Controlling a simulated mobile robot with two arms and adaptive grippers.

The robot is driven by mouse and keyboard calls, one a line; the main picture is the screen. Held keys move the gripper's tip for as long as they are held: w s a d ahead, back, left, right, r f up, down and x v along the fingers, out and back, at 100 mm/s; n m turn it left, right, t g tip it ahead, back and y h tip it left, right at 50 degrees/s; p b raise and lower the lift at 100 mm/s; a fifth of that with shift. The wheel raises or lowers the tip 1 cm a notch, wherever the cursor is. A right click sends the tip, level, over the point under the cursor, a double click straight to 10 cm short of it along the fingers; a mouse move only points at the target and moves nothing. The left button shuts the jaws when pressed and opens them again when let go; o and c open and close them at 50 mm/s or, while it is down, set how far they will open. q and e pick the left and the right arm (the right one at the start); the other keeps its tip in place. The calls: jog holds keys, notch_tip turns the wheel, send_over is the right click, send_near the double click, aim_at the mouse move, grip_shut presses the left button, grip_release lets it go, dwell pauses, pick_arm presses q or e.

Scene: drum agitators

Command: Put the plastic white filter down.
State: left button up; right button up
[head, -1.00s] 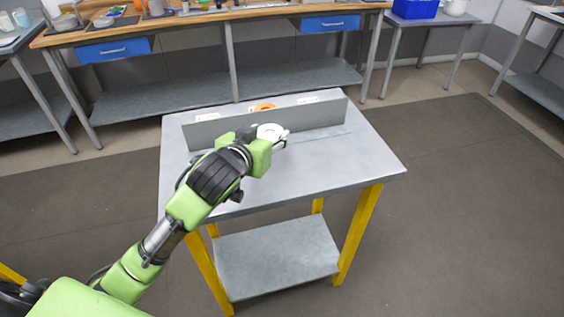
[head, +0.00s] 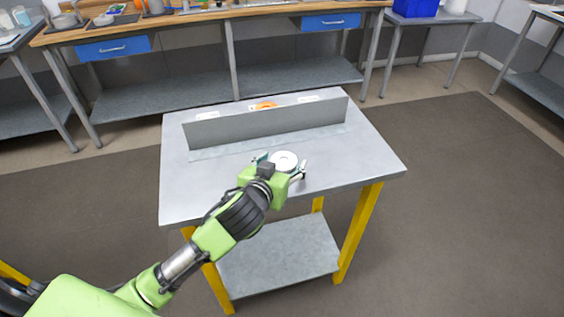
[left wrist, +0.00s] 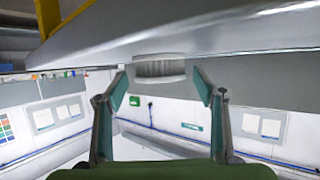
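The white filter (head: 284,159), a round ring-like piece, is near the front of the grey metal table (head: 350,160) in the head view. My left gripper (head: 282,163) is around it with a finger on either side. In the left wrist view, which is upside down, the filter (left wrist: 160,68) appears against the tabletop. The left fingers (left wrist: 160,88) stand apart with a visible gap on each side of it, so the gripper is open. My right gripper is in neither view.
An upright grey plate (head: 265,124) stands across the back of the table, with an orange round part (head: 264,105) behind it. The tabletop right of the filter is clear. A long wooden workbench (head: 200,17) with blue drawers runs along the back.

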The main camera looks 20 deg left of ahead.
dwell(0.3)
pick_arm(q)
jog(key=v, duration=1.2)
